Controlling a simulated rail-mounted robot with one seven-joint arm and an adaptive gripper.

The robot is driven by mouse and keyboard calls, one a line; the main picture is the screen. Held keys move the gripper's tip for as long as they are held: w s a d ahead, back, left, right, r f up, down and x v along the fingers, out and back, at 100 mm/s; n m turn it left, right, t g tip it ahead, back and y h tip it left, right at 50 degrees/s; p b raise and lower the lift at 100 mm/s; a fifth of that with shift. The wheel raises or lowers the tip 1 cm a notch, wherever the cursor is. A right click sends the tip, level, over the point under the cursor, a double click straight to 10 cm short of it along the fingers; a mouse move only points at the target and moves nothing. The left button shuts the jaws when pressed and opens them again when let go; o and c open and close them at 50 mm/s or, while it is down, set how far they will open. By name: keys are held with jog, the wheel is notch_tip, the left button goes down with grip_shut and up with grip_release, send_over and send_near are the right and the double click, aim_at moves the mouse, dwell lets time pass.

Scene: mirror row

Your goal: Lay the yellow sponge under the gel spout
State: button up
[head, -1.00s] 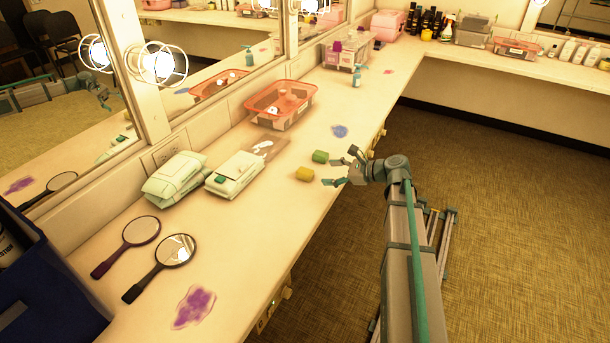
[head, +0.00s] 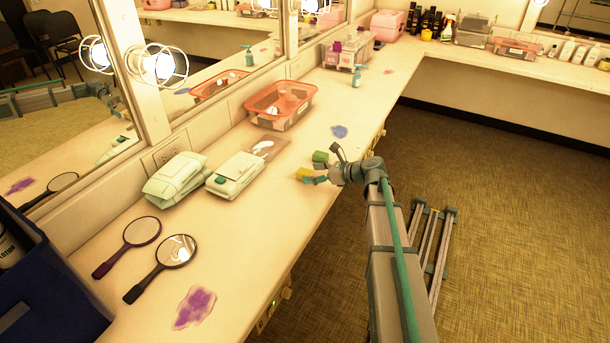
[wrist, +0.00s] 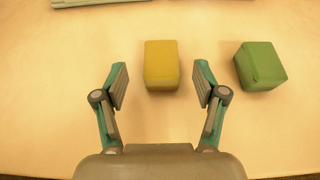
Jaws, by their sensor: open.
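The yellow sponge (head: 304,174) lies on the counter near its front edge. In the wrist view the yellow sponge (wrist: 161,65) lies between and slightly beyond the fingertips. My gripper (wrist: 160,82) is open and empty, with one finger on each side of the sponge's near end. In the head view my gripper (head: 326,168) is right at the sponge and partly covers it. A teal pump bottle (head: 357,77), likely the one with the gel spout, stands further back along the counter by the mirror side.
A green sponge (head: 320,157) lies just beyond; it is right of the yellow one in the wrist view (wrist: 260,66). Wipe packs (head: 236,176), an orange basket (head: 280,106) and hand mirrors (head: 176,252) line the counter.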

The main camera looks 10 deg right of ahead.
aim_at(309, 173)
jog(key=x, duration=0.4)
jog(key=shift+d, duration=0.1)
jog(key=c, duration=1)
jog(key=shift+r, duration=0.1)
